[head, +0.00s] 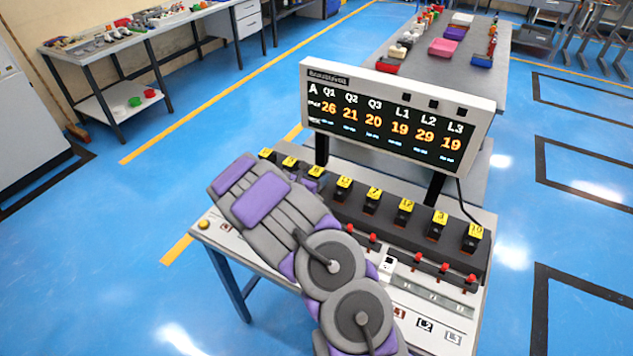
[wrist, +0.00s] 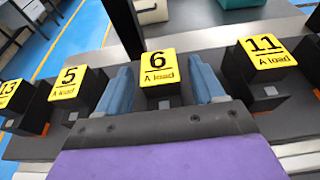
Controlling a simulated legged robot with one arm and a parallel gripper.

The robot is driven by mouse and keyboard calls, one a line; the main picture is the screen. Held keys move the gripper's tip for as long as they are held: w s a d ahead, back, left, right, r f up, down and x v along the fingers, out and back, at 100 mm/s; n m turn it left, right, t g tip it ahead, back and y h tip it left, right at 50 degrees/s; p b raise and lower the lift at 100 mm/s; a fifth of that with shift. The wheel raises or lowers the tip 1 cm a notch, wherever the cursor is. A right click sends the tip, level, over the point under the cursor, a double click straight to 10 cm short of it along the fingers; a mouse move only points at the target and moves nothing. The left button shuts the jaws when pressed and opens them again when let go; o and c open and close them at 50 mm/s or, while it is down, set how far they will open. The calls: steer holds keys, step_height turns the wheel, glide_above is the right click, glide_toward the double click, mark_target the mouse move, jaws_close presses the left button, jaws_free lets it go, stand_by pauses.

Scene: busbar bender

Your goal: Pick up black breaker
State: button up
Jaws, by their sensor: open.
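A row of black breakers with yellow number labels stands on the bench. The black breaker labelled "6 A load" (wrist: 160,88) is in the middle of the wrist view, between the two blue-grey fingers of my gripper (wrist: 163,82). The fingers are open, one on each side of it, with gaps visible. Its lower part is hidden behind the gripper body. Breakers labelled 5 (wrist: 74,92) and 11 (wrist: 265,70) stand to its left and right. In the head view, the row, including the breaker labelled 7 (head: 371,206), runs behind my arm, and the fingertips are mostly hidden.
A display panel (head: 393,123) with lit numbers rises on dark posts behind the row. Several red-knobbed terminals (head: 418,258) sit in front. Cluttered tables (head: 160,40) stand at the back left, and another table (head: 425,75) behind. Blue floor (head: 560,230) is open to the right.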

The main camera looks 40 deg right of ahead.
mark_target(314, 172)
steer(key=shift+w+d, duration=0.15)
steer(key=shift+w, duration=0.1)
steer(key=shift+d+f, duration=0.1)
steer(key=shift+d, duration=0.2)
steer(key=shift+d+f, duration=0.1)
steer(key=shift+d, duration=0.2)
steer(key=shift+c, duration=0.7)
steer(key=shift+d, duration=0.2)
steer(key=c, duration=0.3)
steer(key=shift+a, duration=0.55)
steer(key=c, duration=0.4)
steer(key=shift+a, duration=0.1)
steer(key=shift+c, duration=1.4)
steer(key=shift+d, duration=0.4)
steer(key=shift+r, duration=0.55)
steer(key=r, duration=0.1)
steer(key=a+r+p, duration=0.1)
steer(key=r, duration=0.1)
steer(key=shift+s+p, duration=0.15)
steer(key=shift+p, duration=0.15)
steer(key=s+a, duration=0.2)
steer(key=a, duration=0.2)
steer(key=s+a+p, duration=0.1)
steer(key=s+a, duration=0.2)
steer(key=a, duration=0.1)
steer(key=s+a+r+p, duration=0.1)
steer(key=s+a, duration=0.2)
steer(key=a, duration=0.2)
steer(key=shift+s, duration=0.1)
